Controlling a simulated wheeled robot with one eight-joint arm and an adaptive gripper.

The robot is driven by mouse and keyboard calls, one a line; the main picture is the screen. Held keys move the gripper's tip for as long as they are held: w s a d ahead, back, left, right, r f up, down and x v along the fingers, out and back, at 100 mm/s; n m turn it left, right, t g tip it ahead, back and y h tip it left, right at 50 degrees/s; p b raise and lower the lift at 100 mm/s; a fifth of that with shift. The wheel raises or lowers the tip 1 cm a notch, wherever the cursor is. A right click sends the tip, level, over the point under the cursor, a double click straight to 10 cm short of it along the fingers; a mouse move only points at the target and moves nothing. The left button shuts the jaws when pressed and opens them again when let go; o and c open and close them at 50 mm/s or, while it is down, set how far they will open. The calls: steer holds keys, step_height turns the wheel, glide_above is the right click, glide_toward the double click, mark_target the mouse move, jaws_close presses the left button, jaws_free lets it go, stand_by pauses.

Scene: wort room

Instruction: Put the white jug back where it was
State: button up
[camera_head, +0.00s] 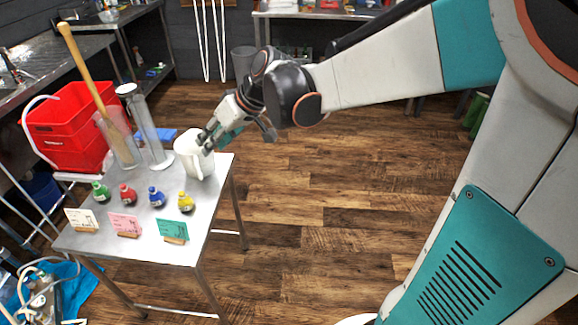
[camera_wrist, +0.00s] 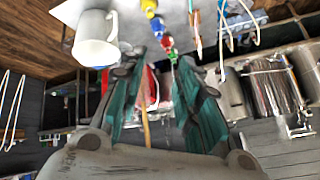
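The white jug (camera_head: 190,158) stands upright at the back right corner of the small metal table (camera_head: 140,240). In the wrist view the jug (camera_wrist: 95,42) is at the upper left, outside the fingers, with its handle to the right. My gripper (camera_head: 232,138) is just above and beside the jug in the head view, overlapping its rim there; I cannot tell whether they touch. In the wrist view my gripper (camera_wrist: 156,75) has its fingers spread apart with nothing held between them.
Tall clear cylinders (camera_head: 152,135) stand behind, one holding a wooden paddle (camera_head: 82,65). A red crate (camera_head: 65,125) is at the left.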

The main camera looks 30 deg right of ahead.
steer(key=s+d+m+h, duration=0.2)
steer(key=s, duration=0.8)
steer(key=s+d+m+t+h, duration=0.1)
steer(key=s+d+h, duration=0.1)
steer(key=s, duration=0.9)
steer(key=shift+s+d+m+t+h, duration=0.15)
steer(key=shift+d+m+t+h, duration=0.2)
steer(key=shift+h, duration=0.45)
